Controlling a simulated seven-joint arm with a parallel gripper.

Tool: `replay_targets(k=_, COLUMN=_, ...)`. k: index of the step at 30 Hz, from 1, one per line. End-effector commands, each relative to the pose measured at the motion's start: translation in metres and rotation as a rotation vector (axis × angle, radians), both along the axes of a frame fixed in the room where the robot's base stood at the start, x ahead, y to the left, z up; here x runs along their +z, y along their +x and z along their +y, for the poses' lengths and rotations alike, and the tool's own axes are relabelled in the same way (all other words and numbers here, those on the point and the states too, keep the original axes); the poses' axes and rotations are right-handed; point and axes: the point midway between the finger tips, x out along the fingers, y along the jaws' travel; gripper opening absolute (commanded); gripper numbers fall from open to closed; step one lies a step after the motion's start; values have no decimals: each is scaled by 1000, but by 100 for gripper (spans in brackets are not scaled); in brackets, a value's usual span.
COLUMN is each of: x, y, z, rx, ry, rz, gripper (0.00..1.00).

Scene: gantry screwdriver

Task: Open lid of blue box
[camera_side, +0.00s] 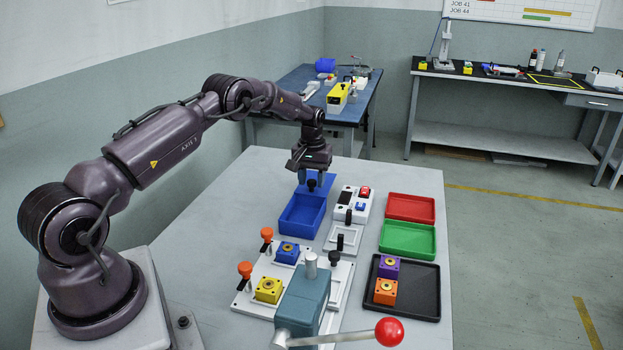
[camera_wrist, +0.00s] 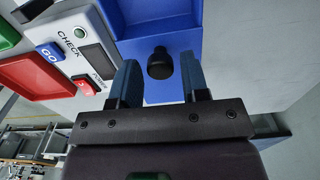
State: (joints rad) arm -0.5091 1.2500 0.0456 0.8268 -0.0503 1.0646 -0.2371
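The blue box (camera_side: 302,214) sits on the near table, with its hollow inside showing from above. A blue panel with a black knob (camera_side: 312,185), seemingly its lid, rises at the box's far edge. My gripper (camera_side: 313,178) is at this panel, pointing down. In the wrist view, the gripper's two blue fingers (camera_wrist: 159,62) are spread, with the black knob (camera_wrist: 160,64) between them and gaps on both sides. The lid panel (camera_wrist: 160,94) shows behind the knob, and part of the box (camera_wrist: 150,12) shows at the top. The exact lid angle is hard to tell.
Right of the box are a white check unit (camera_side: 347,205), a red tray (camera_side: 410,206), a green tray (camera_side: 407,239) and a black tray (camera_side: 420,290). Nearer stand a clamp fixture (camera_side: 245,302) and a teal press with a red-balled lever (camera_side: 304,298). The table left of the box is clear.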

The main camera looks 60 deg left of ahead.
Motion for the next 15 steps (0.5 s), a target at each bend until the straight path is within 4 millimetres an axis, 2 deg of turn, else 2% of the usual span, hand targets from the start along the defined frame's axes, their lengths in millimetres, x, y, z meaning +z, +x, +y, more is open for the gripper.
replay_targets(k=10, x=1, y=0, z=0, rx=0, ry=1, rz=1, gripper=53)
replay_targets(k=15, x=20, y=0, z=0, rx=0, ry=1, rz=-1, gripper=53)
